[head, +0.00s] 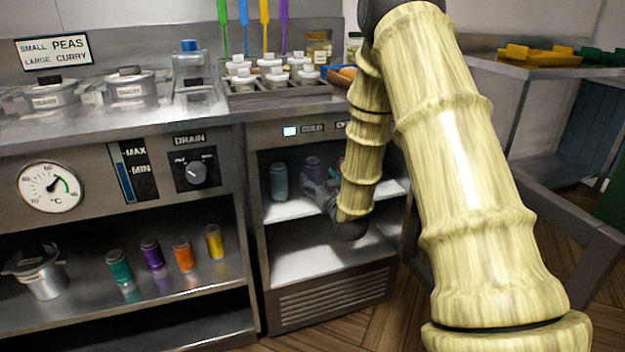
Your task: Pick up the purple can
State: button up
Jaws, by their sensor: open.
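A purple can (313,168) stands on the upper shelf of the open cooler cabinet, partly covered by my gripper. My gripper (313,185) is inside the cabinet, right in front of that can and low against it. Its jaws are open, and the fingertips are small and dark, so I cannot tell whether they touch the can. Another purple can (152,254) stands on the open shelf at the left, between a green can (120,267) and an orange can (183,255).
A grey-blue can (279,182) stands left of my gripper on the cabinet shelf (285,208). Something reddish shows behind my arm there. The lower cabinet level (300,262) looks empty. A yellow can (214,242) and steel pot (38,270) share the left shelf.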

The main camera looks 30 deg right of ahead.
aim_at(316, 175)
jog(key=b+x, duration=0.2)
jog(key=x, duration=0.2)
jog(key=shift+f, duration=0.1)
jog(key=shift+w+d, duration=0.15)
jog(key=shift+w, duration=0.45)
jog(key=shift+c, duration=0.3)
jog(key=c, duration=1.3)
